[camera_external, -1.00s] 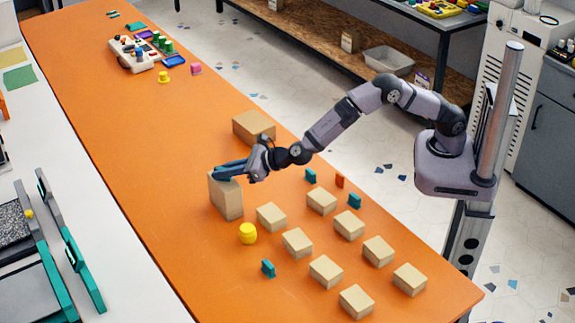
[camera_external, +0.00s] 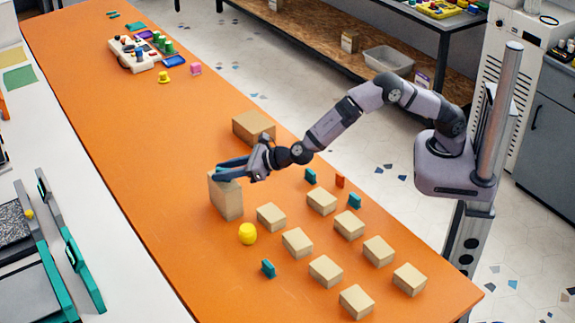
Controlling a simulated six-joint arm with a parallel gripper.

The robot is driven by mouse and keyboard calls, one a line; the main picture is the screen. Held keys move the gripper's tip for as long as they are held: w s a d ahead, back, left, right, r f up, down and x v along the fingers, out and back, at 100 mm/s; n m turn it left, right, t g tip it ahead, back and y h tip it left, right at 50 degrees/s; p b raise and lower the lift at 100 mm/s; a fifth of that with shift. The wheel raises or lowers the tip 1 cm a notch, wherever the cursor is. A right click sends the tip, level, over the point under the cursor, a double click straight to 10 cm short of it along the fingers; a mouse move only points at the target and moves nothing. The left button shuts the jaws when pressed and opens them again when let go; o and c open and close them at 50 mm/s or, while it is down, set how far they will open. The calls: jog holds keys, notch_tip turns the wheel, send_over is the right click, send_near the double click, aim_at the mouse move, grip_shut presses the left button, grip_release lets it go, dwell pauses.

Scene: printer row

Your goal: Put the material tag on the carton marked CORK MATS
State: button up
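A tall brown carton (camera_external: 227,199) stands upright on the orange table, left of my arm. A lower, wider brown carton (camera_external: 254,127) sits behind it. Lettering on the cartons is too small to read, so I cannot tell which is marked CORK MATS. My gripper (camera_external: 231,168) is at the top of the tall carton, its fingers pointing left and looking spread. A teal piece (camera_external: 222,175), which looks like a tag, shows at the fingers on the carton's top; exact contact is hidden.
Several small tan boxes (camera_external: 326,271) stand in rows at the front right. A yellow barrel-shaped piece (camera_external: 247,233) is close to the tall carton. A red piece (camera_external: 340,181) stands near the right edge. The table left of the carton is clear.

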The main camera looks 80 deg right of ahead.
jog(key=b+v, duration=0.2)
jog(key=v, duration=0.9)
jog(key=shift+s+b, duration=0.3)
jog(key=shift+b, duration=0.1)
jog(key=shift+r, duration=0.15)
jog(key=s+d+f+m+g+h, duration=0.2)
jog(key=s+d+f+m+g, duration=0.15)
jog(key=d+m, duration=0.35)
jog(key=s+d+f+m+g+h, duration=0.1)
jog(key=s+d+f+m+g, duration=0.1)
jog(key=s+d+m, duration=0.5)
jog(key=s+d+f+m+g+h, duration=0.2)
jog(key=s+d+m, duration=0.15)
jog(key=d, duration=0.75)
jog(key=s+f+m+g+y, duration=0.2)
jog(key=s+f+m+g, duration=0.1)
jog(key=s+m, duration=0.6)
jog(key=s+f+m+g+y, duration=0.3)
jog(key=s+m, duration=0.6)
jog(key=s, duration=0.2)
jog(key=shift+s+d, duration=0.2)
jog(key=shift+d, duration=0.05)
jog(key=shift+m, duration=0.25)
